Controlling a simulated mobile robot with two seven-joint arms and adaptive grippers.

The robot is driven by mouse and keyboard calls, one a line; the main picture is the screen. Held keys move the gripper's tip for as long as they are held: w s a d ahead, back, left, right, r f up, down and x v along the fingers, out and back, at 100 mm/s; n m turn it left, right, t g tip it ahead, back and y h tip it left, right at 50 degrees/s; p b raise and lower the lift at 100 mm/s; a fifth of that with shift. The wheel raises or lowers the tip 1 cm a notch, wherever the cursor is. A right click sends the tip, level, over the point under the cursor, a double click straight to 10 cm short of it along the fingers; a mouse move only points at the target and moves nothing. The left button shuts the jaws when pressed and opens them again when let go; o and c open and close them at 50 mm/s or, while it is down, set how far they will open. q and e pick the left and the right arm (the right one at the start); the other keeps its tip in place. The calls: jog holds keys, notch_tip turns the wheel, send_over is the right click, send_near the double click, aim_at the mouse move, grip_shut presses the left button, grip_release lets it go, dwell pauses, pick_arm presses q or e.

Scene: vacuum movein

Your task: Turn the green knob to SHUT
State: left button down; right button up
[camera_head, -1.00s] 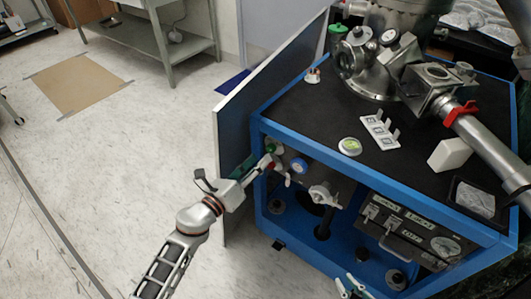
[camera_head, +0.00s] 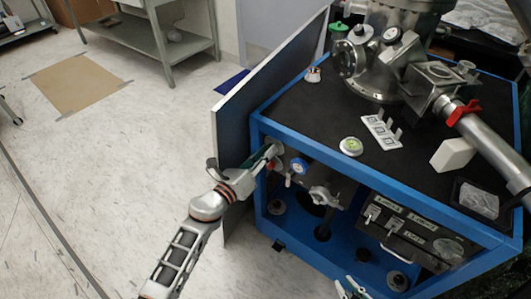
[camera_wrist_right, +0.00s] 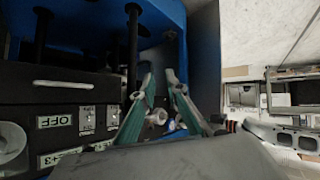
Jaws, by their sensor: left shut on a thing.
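My left gripper (camera_head: 268,152) reaches from the lower left to the upper left of the blue-framed cabinet's front. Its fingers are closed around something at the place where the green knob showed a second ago. The fingers mostly hide that knob, so its setting and any SHUT label cannot be read. My right gripper (camera_head: 350,287) shows only by its fingertips at the bottom edge of the head view. In the right wrist view, its two green-padded fingers (camera_wrist_right: 160,78) stand apart with nothing gripped between them.
A blue-rimmed dial (camera_head: 299,167) and a metal valve (camera_head: 323,196) sit just right of the left gripper. A switch panel (camera_head: 407,229) is lower right. An open door panel (camera_head: 262,85) stands at the cabinet's left.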

pick_arm(q)
jog(key=shift+n, duration=0.3)
pick_arm(e)
jog(key=shift+w+r, duration=0.15)
jog(key=shift+r, duration=0.05)
pick_arm(q)
jog(key=n+p, duration=0.5)
jog(key=n, duration=1.2)
jog(key=shift+f, duration=0.2)
pick_arm(e)
jog(key=shift+s+d+r, duration=0.15)
jog(key=shift+r, duration=0.3)
jog(key=shift+s+d+r, duration=0.1)
jog(key=shift+s+r, duration=0.05)
jog(key=shift+r, duration=0.25)
pick_arm(q)
jog(key=shift+n, duration=0.3)
pick_arm(e)
jog(key=shift+s, duration=0.1)
pick_arm(q)
jog(key=c, duration=1.8)
grip_release()
